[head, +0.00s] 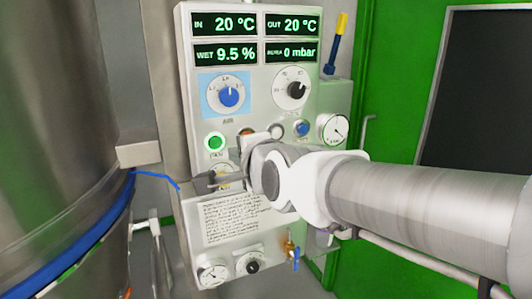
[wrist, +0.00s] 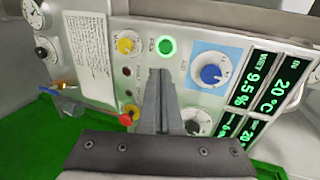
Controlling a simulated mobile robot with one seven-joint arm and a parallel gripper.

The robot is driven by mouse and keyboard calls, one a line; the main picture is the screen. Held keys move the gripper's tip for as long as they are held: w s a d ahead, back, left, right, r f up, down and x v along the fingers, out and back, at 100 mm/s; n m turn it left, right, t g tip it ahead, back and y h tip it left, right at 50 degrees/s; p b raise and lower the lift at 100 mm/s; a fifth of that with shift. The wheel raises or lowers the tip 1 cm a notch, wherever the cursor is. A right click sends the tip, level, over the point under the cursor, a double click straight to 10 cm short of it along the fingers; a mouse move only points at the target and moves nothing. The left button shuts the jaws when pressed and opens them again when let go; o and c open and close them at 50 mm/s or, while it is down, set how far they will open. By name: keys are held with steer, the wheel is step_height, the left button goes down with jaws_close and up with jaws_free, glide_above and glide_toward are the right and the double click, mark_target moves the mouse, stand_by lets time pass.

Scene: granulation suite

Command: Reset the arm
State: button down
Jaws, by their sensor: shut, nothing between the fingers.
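My arm reaches in from the right in the head view, in front of the control panel (head: 190,90). My gripper (head: 203,183) points left in front of the panel's lower middle, below the lit green button (head: 215,142). In the wrist view my gripper (wrist: 160,75) shows its two fingers together with nothing between them. Its fingertips lie just below the green button (wrist: 167,47) in that picture. I cannot tell whether they touch the panel. My arm hides part of the panel's middle in the head view.
The panel has a blue knob (head: 229,95), a black knob (head: 292,90), displays (head: 225,24) and gauges (head: 334,129). A large steel vessel (head: 55,120) stands close on the left. A green wall with a dark window (head: 478,90) is at the right.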

stand_by(0.3)
steer(key=s+d+f+n+g+h+p, duration=0.3)
steer(key=s+d+n, duration=0.3)
steer(key=s+d, duration=0.3)
steer(key=s+d+f+n+g+h+p, duration=0.2)
steer(key=s+d+n, duration=0.4)
steer(key=s+d, duration=0.3)
steer(key=d+g+h+p, duration=0.1)
steer(key=d+g+p, duration=0.1)
steer(key=shift+s+d+f+n+g+p, duration=0.3)
steer(key=shift+d+f+n+p, duration=0.1)
stand_by(1.4)
